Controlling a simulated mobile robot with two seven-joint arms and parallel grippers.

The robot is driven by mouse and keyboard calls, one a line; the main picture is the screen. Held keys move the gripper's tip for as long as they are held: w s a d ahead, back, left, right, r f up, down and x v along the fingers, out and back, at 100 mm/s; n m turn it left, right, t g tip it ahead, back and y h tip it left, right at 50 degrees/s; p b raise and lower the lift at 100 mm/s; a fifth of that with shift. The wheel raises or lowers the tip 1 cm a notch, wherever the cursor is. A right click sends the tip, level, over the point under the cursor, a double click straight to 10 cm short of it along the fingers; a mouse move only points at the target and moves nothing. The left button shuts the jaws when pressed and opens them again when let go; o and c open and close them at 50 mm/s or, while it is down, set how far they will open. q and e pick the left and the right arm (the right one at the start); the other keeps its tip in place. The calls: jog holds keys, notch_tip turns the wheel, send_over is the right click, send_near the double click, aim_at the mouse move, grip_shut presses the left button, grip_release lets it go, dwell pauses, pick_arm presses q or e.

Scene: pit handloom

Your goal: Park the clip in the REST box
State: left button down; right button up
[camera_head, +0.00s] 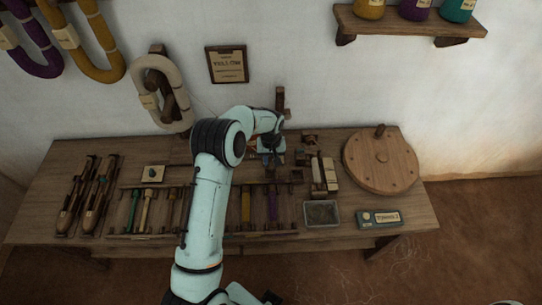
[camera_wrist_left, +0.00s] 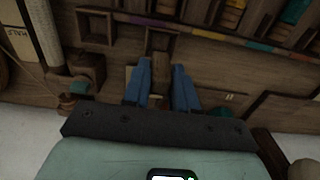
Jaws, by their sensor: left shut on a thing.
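My left gripper (camera_head: 271,158) is over the back middle of the wooden table, right of my arm's elbow. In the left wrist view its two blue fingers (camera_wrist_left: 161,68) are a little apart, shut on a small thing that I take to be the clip. I cannot read a REST label on either.
A rack of coloured bobbins (camera_head: 246,206) runs along the table front. A grey tray (camera_head: 322,213), a teal box (camera_head: 380,218) and a round wooden disc (camera_head: 381,162) are at the right. Shuttles (camera_head: 87,196) lie at the left. A dark post (camera_head: 280,101) stands behind the gripper.

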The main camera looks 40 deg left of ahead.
pick_arm(q)
jog(key=shift+f+b, duration=1.35)
jog(key=shift+f, duration=1.9)
pick_arm(e)
jog(key=shift+s+f, duration=0.5)
jog(key=shift+f, duration=0.4)
jog(key=shift+s+f, duration=0.5)
jog(key=shift+f, duration=0.35)
pick_arm(q)
jog(key=shift+c, duration=2.4)
grip_release()
jog(key=shift+r+p, duration=1.75)
jog(key=shift+r, duration=2.3)
pick_arm(e)
jog(key=w+r, duration=0.1)
jog(key=r, duration=0.1)
jog(key=w+r, duration=0.1)
jog(key=r, duration=0.1)
jog(key=shift+w, duration=0.2)
